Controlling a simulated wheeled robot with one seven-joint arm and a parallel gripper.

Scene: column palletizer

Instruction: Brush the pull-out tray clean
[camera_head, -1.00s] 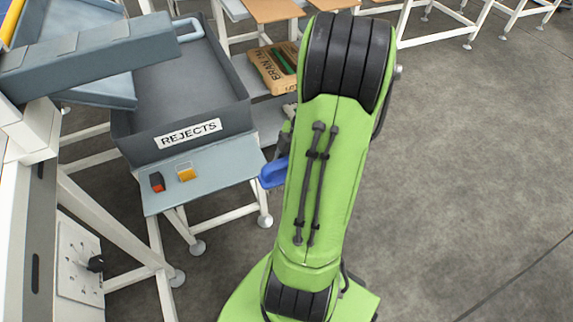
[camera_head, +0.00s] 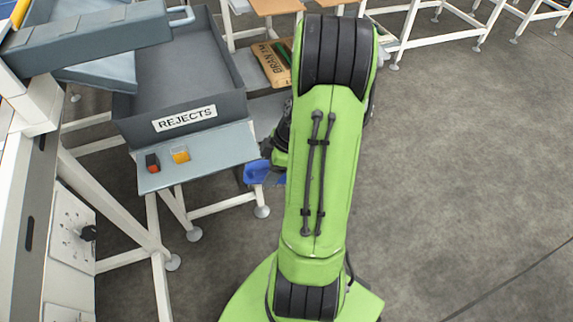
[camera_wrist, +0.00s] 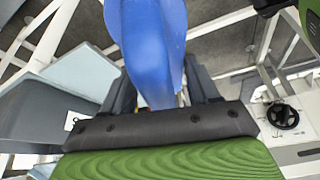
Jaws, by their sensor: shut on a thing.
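My gripper (camera_wrist: 158,92) is shut on a smooth blue thing (camera_wrist: 152,45), which rises between its dark fingers in the wrist view. In the head view the blue thing (camera_head: 257,172) shows left of my green arm, low beside the grey-blue ledge; the arm hides most of my gripper. I cannot tell whether it is a brush handle, and no bristles show. A pale blue tray (camera_head: 112,76) lies at the upper left, partly under a grey-blue bar with a loop handle (camera_head: 182,17). I cannot make out any dirt on it.
A dark grey bin labelled REJECTS (camera_head: 185,117) stands beside the tray. The ledge (camera_head: 205,160) before it carries a red and an orange button. A brown sack (camera_head: 270,65) lies on a shelf behind. White legs stand at left; the floor at right is clear.

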